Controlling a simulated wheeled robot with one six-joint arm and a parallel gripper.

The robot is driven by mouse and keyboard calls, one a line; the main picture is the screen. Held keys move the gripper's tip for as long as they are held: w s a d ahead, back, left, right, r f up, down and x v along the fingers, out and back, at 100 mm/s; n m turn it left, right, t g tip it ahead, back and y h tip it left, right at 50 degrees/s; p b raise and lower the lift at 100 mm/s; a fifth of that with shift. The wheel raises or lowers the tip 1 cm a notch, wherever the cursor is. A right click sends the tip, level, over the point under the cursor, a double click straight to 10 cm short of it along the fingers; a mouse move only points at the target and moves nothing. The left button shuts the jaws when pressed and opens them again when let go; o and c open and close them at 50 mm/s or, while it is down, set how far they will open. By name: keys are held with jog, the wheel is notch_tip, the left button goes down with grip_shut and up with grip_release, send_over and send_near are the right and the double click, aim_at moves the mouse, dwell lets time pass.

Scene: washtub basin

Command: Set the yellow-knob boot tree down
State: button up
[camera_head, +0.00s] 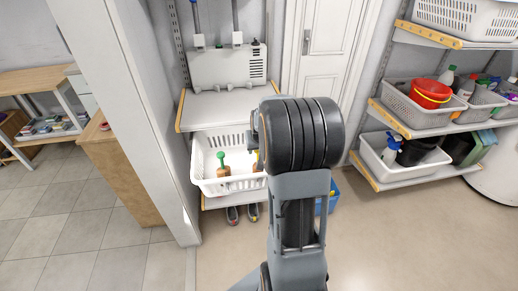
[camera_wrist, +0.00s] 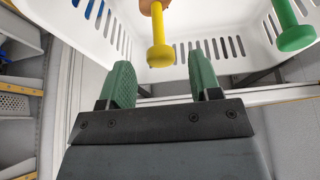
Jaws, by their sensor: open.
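The yellow-knob boot tree (camera_wrist: 160,54) is in the white slotted basket (camera_wrist: 212,12), its yellow knob toward me and its brown part cut off by the top edge of the wrist view. My gripper (camera_wrist: 161,72) is open, with its two green finger pads spread on either side of the line to the knob. The pads look apart from the knob. In the head view the basket (camera_head: 222,187) sits on a low shelf, and my arm hides most of the gripper and the yellow-knob boot tree.
A green-knob boot tree (camera_wrist: 294,38) is in the same basket, to the right; it shows in the head view too (camera_head: 221,160). Shoes (camera_head: 241,213) lie below the basket. Loaded shelves (camera_head: 415,118) line the right.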

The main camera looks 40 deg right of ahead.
jog(key=v, duration=1)
jog(key=s+a+f+n+y, duration=0.1)
jog(key=s+a+n, duration=0.1)
jog(key=s+a, duration=0.4)
jog(key=s+a+f+n+g+y, duration=0.1)
jog(key=s+a+n, duration=0.2)
jog(key=s+a, duration=0.4)
jog(key=a, duration=0.7)
jog(key=shift+a+p, duration=0.2)
jog(key=shift+p, duration=0.2)
